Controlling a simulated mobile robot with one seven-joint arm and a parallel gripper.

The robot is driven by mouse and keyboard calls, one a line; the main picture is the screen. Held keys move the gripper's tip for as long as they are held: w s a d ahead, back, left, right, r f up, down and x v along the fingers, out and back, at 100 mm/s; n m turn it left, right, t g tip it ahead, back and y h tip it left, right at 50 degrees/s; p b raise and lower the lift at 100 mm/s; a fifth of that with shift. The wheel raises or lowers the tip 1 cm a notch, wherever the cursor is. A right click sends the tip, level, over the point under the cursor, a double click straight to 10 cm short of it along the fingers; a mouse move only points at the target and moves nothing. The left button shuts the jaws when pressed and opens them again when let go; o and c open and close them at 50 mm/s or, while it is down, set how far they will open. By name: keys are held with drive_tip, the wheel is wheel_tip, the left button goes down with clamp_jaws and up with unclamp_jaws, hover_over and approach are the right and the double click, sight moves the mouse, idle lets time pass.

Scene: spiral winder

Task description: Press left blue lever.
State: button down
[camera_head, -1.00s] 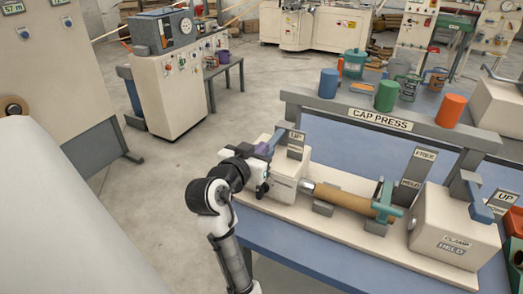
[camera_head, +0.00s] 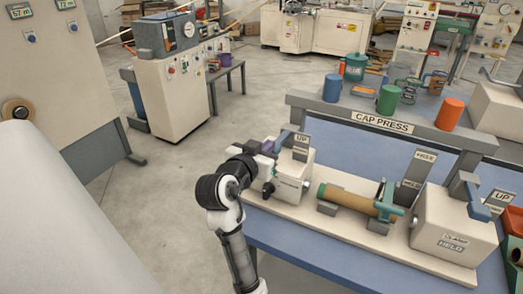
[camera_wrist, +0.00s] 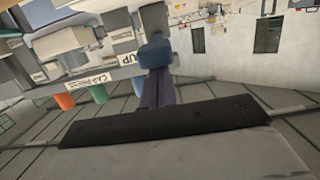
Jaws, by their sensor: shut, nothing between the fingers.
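The left blue lever (camera_head: 281,141) stands on the left cream press block (camera_head: 296,170), in front of an UP sign (camera_head: 301,144). My gripper (camera_head: 266,149), with purple fingers, is shut and empty right beside the lever. In the wrist view, the lever's blue end (camera_wrist: 156,51) lies just beyond my purple fingers (camera_wrist: 158,88). I cannot tell whether they touch. A brown tube (camera_head: 350,200) with a green left end lies on supports, with a gap between it and the block's short spindle.
A second blue lever (camera_head: 478,207) is on the right clamp block (camera_head: 450,225). A teal clamp (camera_head: 388,199) sits around the tube's right part. The CAP PRESS beam (camera_head: 383,123) runs behind.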

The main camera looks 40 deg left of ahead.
drive_tip(key=b+v, duration=0.3)
drive_tip(key=v, duration=0.7)
drive_tip(key=shift+r, duration=0.2)
drive_tip(key=shift+s+d, duration=0.1)
drive_tip(key=shift+r, duration=0.1)
